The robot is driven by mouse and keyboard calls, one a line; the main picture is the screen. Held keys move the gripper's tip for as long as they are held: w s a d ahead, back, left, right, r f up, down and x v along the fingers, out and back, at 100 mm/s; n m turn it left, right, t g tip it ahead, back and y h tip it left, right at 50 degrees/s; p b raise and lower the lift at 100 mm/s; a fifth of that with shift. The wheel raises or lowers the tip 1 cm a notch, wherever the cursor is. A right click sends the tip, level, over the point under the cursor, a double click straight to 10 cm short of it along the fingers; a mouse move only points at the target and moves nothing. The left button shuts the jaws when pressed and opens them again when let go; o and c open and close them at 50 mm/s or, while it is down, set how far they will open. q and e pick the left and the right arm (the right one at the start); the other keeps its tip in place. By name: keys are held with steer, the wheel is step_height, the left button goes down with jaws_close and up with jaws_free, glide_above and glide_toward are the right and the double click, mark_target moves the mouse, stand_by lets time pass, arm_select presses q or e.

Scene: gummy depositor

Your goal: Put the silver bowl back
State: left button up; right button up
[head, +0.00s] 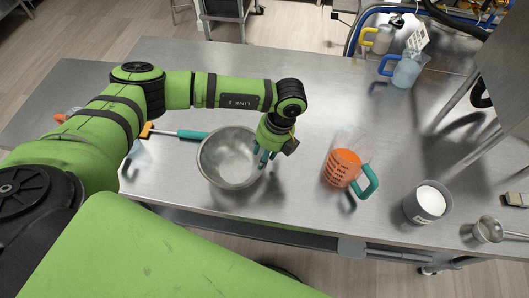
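The silver bowl (218,168) stands upright on the steel table, left of the picture's middle, and looks empty. My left arm reaches in from the left over the table. My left gripper (265,158) points down at the bowl's right rim, with its teal fingertips at or just inside the rim. I cannot tell from this view whether the fingers are closed on the rim. My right gripper is not in view.
A measuring jug with orange liquid (343,168) stands right of the bowl. A grey tub of white powder (427,203) and a small metal cup (487,230) stand further right. The table's back middle (330,85) is clear.

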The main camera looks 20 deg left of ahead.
arm_select(q)
steer(key=v, duration=1.2)
